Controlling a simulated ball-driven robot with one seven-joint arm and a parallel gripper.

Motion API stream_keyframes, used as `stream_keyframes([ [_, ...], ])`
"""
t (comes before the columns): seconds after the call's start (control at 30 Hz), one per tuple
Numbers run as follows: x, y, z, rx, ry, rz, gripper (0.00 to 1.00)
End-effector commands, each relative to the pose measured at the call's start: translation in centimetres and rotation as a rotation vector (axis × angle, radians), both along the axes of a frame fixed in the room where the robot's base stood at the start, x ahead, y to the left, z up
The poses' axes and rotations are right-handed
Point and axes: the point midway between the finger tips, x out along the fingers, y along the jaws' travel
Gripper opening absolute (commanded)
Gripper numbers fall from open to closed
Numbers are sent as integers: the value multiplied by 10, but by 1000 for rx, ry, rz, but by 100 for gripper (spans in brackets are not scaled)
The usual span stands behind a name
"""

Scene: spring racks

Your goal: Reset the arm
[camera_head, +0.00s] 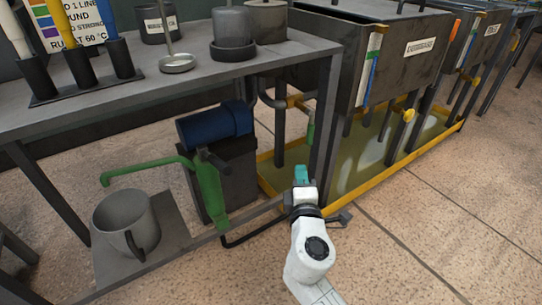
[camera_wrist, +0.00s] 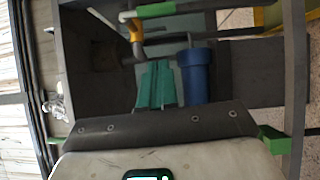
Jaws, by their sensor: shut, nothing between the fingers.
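My gripper (camera_head: 301,174) shows in the head view at the end of my white arm, its teal fingertips pointing up and away, low in front of the bench and tank. In the wrist view the teal fingers (camera_wrist: 156,86) are together, with nothing visible between them. A blue cylinder (camera_wrist: 197,77) appears beside them there; I cannot tell its distance. My gripper is to the right of the blue motor (camera_head: 214,124) in the head view and apart from it.
A bench (camera_head: 278,60) with pots stands left; its leg is close behind my gripper. Beneath are a green pipe (camera_head: 205,190) and a grey mug-like vessel (camera_head: 125,222). Dark tanks (camera_head: 400,62) stand over a yellow-edged tray (camera_head: 395,171). The tiled floor (camera_head: 470,220) at right is clear.

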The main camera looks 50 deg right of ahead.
Motion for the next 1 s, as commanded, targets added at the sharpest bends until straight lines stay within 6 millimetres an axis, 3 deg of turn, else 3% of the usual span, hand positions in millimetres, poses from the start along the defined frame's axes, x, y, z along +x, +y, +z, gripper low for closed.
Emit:
stream_keyframes([
  [0.37,-9,-4,-6,71,-24,-29,0],
  [0.47,-28,-9,-24,227,-59,-90,0],
  [0.57,-54,-8,-56,463,-85,-177,0],
  [0.67,-79,6,-96,716,-72,-266,0],
  [0.8,-111,45,-146,1039,16,-373,0],
  [1.0,-151,109,-185,1356,206,-474,0],
])
